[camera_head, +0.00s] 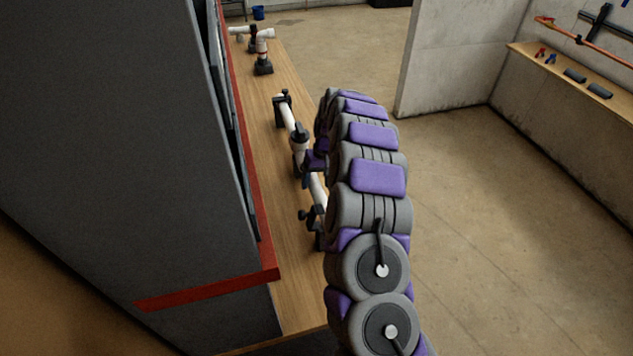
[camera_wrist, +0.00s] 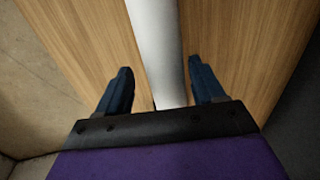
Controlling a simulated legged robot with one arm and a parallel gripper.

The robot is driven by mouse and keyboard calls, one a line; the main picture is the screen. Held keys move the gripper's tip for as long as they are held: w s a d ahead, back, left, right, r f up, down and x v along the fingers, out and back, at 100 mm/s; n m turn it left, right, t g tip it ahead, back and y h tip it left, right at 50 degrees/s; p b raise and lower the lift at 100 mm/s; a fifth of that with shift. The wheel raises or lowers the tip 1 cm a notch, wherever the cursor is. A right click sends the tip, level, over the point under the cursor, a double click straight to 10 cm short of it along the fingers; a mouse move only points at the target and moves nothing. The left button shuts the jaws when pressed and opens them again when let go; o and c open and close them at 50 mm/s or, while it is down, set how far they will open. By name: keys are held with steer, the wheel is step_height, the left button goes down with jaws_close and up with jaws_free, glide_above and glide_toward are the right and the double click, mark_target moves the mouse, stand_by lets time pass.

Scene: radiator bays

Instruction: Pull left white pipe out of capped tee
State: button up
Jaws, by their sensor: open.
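A white pipe assembly lies along the wooden bench. Its far white pipe (camera_head: 289,117) runs from a black clamp (camera_head: 283,97) to a tee with a black cap (camera_head: 299,138). A near white pipe (camera_head: 318,189) runs from the tee towards another black clamp (camera_head: 311,216). In the wrist view my gripper (camera_wrist: 160,66) is open, with one dark blue finger on each side of a white pipe (camera_wrist: 154,30). Gaps show between pipe and fingers. My arm hides part of the assembly and most of my gripper in the head view; the tee is not visible in the wrist view.
The wooden bench (camera_head: 265,98) runs beside a grey cabinet with a red edge (camera_head: 210,290). Another pipe fitting (camera_head: 263,49) stands at the bench's far end. The floor to the right is clear, up to a wall shelf (camera_head: 570,80) with tools.

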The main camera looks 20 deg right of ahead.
steer(key=shift+f, duration=0.2)
steer(key=shift+a, duration=0.5)
steer(key=shift+c, duration=0.6)
steer(key=shift+d, duration=0.25)
steer(key=c, duration=0.6)
steer(key=shift+a, duration=0.1)
jaws_close()
